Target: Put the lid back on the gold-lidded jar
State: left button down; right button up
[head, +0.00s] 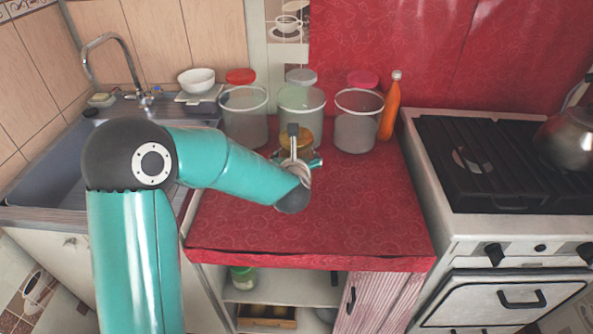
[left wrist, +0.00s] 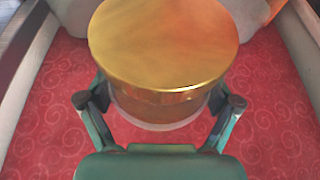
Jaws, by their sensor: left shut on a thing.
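The gold lid (left wrist: 163,40) is a round shiny disc that fills the upper middle of the left wrist view. In the head view the gold lid (head: 297,141) shows partly behind my gripper, in front of the middle large jar. A clear glass rim (left wrist: 158,124) shows just under it, seemingly of the jar; I cannot tell whether the lid is seated or just above it. My left gripper (left wrist: 162,100) is shut on the gold lid, a finger at each side, and also shows in the head view (head: 297,158). The jar's body is hidden. My right gripper is not in view.
Large clear jars (head: 245,120) stand in a row behind, with red, grey and pink lids (head: 363,79) beyond them. An orange bottle (head: 390,105) stands at the right end. The sink is left, the stove (head: 490,160) right. The front red oilcloth (head: 350,220) is clear.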

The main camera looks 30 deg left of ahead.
pick_arm(q)
jog(key=shift+r, duration=0.15)
jog(key=shift+f, duration=2.1)
jog(key=shift+f, duration=0.1)
grip_release()
jog(key=shift+f, duration=0.1)
jog(key=b+v, duration=0.1)
jog(key=v, duration=1.1)
